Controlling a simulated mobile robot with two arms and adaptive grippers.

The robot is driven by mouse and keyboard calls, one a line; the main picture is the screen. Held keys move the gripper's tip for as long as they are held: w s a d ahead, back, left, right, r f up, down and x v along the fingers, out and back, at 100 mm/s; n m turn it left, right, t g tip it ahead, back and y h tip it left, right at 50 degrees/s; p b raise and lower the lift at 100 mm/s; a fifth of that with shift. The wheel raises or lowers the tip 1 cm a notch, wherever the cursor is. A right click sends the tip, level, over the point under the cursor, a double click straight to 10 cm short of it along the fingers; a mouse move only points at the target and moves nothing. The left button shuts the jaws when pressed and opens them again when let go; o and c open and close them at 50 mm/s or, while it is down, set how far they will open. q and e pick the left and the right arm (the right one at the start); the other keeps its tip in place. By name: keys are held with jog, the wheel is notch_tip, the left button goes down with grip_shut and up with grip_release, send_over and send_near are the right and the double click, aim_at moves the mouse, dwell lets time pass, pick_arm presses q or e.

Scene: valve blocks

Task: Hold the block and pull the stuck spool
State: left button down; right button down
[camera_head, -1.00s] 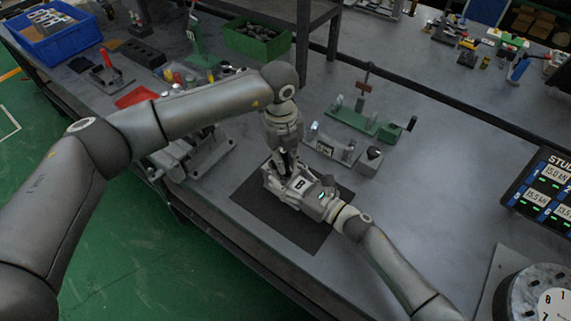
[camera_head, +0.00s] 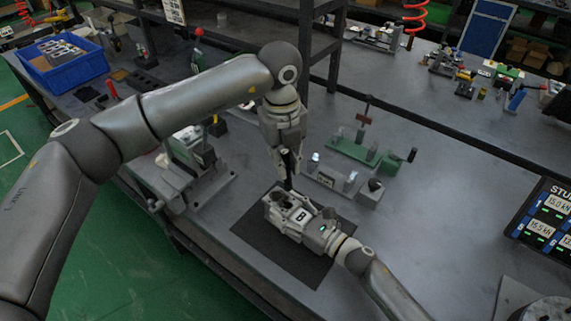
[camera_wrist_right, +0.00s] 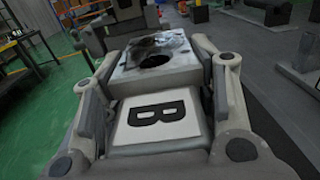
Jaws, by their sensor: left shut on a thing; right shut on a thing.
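The valve block (camera_head: 274,207) sits on a dark mat (camera_head: 262,236), with a white plate marked B. In the right wrist view the block (camera_wrist_right: 185,72) shows a dark round bore in its top, with nothing standing in it. My right gripper (camera_head: 294,214) is shut on the block, one finger along each side; it also shows in the right wrist view (camera_wrist_right: 160,85). My left gripper (camera_head: 288,168) is above the block, pointing down, shut on a slim dark piece, seemingly the spool (camera_head: 289,184). Its lower end is near the block in the head view; the exact gap is unclear.
A grey fixture with metal posts (camera_head: 333,177) stands just behind the mat, with a green fixture (camera_head: 362,152) beyond. A grey device (camera_head: 200,170) stands left of the mat. A display (camera_head: 545,215) is at the right.

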jog(key=c, duration=0.5)
grip_release()
jog(key=shift+s, duration=0.1)
jog(key=v, duration=1.1)
jog(key=shift+s+d, duration=0.1)
jog(key=shift+d, duration=0.1)
jog(key=shift+s+d, duration=0.15)
jog(key=shift+d, duration=0.1)
